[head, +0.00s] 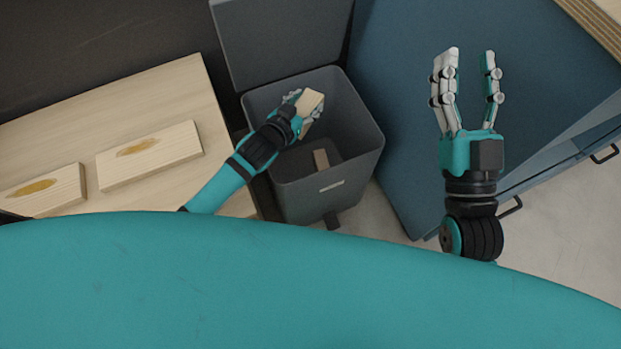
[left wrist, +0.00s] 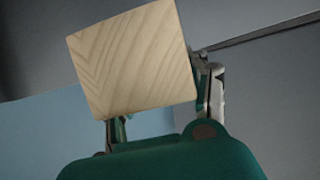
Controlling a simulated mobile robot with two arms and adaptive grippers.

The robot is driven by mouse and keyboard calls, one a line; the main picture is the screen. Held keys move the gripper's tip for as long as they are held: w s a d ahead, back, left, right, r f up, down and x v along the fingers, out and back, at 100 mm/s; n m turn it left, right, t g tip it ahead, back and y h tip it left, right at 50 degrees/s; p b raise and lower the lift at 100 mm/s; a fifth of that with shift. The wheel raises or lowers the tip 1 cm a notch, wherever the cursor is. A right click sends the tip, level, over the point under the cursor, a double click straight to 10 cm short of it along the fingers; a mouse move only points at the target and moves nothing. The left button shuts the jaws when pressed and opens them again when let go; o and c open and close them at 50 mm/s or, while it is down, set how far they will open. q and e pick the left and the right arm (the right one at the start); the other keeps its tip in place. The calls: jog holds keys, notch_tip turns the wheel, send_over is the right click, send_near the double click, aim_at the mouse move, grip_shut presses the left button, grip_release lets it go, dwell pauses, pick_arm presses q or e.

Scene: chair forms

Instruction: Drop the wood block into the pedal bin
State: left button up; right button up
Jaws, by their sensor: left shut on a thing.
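The grey pedal bin (head: 328,190) stands with its lid (head: 283,40) open and tipped back. My left gripper (head: 308,108) is over the bin's mouth, shut on a pale wood block (head: 312,101). The block's square end grain fills the middle of the left wrist view (left wrist: 134,60), with fingers on both sides of it. My right gripper (head: 468,75) is open and empty, to the right of the bin above a blue surface.
Two wood blocks with yellow-brown marks, one (head: 150,155) and another (head: 45,190), lie on a light wood top (head: 180,95) left of the bin. A blue cabinet (head: 400,130) stands close on the bin's right. Grey floor (head: 570,215) shows at right.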

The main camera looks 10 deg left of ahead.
pick_arm(q)
jog(key=o, duration=1.3)
jog(key=shift+s, duration=0.1)
jog(key=v, duration=1.1)
jog(key=shift+s+r, duration=0.2)
jog(key=shift+s, duration=0.2)
